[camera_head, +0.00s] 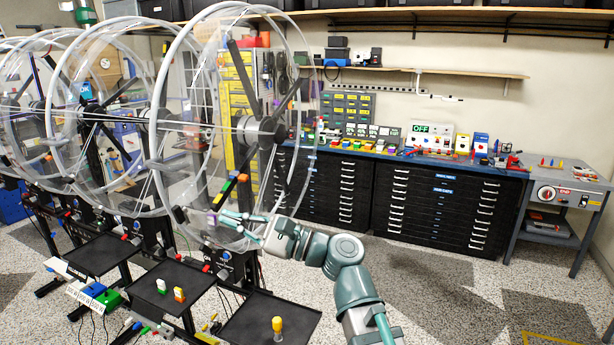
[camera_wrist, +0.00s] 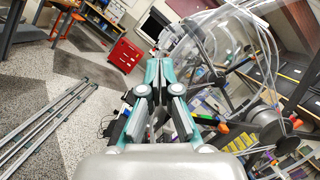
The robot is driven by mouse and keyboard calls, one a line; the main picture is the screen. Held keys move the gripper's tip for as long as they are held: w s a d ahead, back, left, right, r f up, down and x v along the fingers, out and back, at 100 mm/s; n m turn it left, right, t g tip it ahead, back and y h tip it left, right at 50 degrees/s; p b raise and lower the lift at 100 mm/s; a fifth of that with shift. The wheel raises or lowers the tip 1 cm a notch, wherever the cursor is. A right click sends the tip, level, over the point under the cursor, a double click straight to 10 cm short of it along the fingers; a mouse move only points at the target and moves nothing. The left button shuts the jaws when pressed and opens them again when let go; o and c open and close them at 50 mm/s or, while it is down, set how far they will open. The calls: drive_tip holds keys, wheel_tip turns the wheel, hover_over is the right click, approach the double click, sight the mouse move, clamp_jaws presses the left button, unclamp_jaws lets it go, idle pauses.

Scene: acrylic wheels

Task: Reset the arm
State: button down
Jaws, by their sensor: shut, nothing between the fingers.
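My arm reaches in from the bottom right of the head view. My gripper (camera_head: 238,222) is in front of the lower part of the nearest clear acrylic wheel (camera_head: 215,120). In the wrist view my gripper (camera_wrist: 158,68) is shut, with its fingers together and nothing between them. The same wheel shows to the right of the fingers in the wrist view (camera_wrist: 205,55). I cannot tell whether the fingertips touch the wheel.
More wheels (camera_head: 60,115) stand in a row at left. Black trays (camera_head: 265,318) below hold small coloured pieces, one with a yellow piece (camera_head: 277,325). Black drawer cabinets (camera_head: 430,200) line the back wall. A grey cart (camera_head: 565,195) stands at right. The speckled floor between is mostly clear.

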drive_tip(key=w+d+f+n+h, duration=0.1)
drive_tip(key=w+f+n+h, duration=0.2)
drive_tip(key=f, duration=0.9)
drive_tip(key=w+d+f+n+h, duration=0.1)
drive_tip(key=d+f+n+h, duration=0.3)
drive_tip(key=f, duration=0.9)
drive_tip(key=s+d+f+n+g+h+b, duration=0.15)
drive_tip(key=d+f+h, duration=0.3)
drive_tip(key=f, duration=0.95)
drive_tip(key=s+d+f+n+h, duration=0.1)
drive_tip(key=s+d+f+h, duration=0.3)
drive_tip(key=f, duration=1)
drive_tip(key=s+d+f+n+g+h+b, duration=0.1)
drive_tip(key=s+d+f+g+h, duration=0.2)
drive_tip(key=s+d+f, duration=0.8)
drive_tip(key=s+d+f+n+g+h, duration=0.1)
drive_tip(key=s+d+f+g+h, duration=0.15)
drive_tip(key=s+d+f, duration=0.85)
drive_tip(key=s+f+g, duration=0.2)
drive_tip(key=s+f, duration=0.5)
drive_tip(key=s, duration=0.1)
drive_tip(key=shift+s+a+f+m+g+b, duration=0.15)
drive_tip(key=shift+f+m+g+b, duration=0.15)
drive_tip(key=shift+m+b, duration=0.1)
